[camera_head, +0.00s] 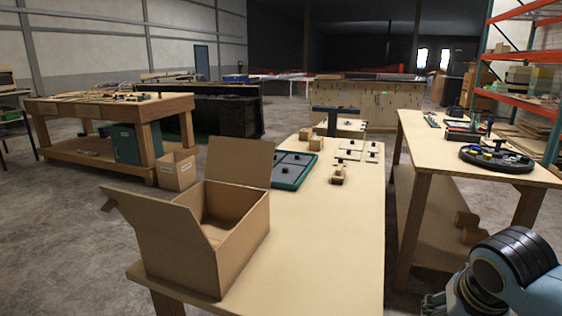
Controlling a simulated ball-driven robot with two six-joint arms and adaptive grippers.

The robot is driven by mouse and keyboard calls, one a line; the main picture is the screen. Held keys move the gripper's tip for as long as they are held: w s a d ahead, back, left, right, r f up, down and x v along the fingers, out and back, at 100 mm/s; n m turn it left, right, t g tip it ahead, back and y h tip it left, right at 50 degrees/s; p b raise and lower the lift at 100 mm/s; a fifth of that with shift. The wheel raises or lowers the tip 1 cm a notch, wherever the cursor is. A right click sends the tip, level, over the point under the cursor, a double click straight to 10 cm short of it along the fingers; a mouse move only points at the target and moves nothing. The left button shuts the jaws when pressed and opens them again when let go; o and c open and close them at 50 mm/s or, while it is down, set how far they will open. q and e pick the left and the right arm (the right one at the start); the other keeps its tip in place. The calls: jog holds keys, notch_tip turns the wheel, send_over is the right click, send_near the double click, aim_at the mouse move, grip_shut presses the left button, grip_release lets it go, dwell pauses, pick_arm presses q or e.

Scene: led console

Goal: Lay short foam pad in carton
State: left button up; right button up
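The open brown carton (240,245) stands at the near left of the light wooden table (320,270), with its flaps folded outward. Its floor is mostly hidden by the near walls, so I cannot tell all that lies inside. I cannot single out a short foam pad. A teal-rimmed tray (306,175) with grey panels and small black pieces lies behind the carton. Part of my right gripper (436,302) shows at the bottom right, beyond the table's right edge and away from the carton. Its fingertips are not clear. My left gripper is out of view.
Small wooden blocks (338,175) and pale plates with black knobs (350,150) lie towards the table's far end. The table's near right part is bare. A second workbench (425,150) with a round black tray (497,158) stands at the right, across a gap.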

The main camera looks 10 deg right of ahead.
notch_tip(320, 180, down, 4)
jog(key=b, duration=0.3)
jog(key=shift+d, duration=0.1)
pick_arm(q)
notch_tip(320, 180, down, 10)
jog(key=b, duration=0.6)
pick_arm(e)
notch_tip(320, 180, down, 7)
jog(key=shift+s+r, duration=0.1)
jog(key=shift+s, duration=0.05)
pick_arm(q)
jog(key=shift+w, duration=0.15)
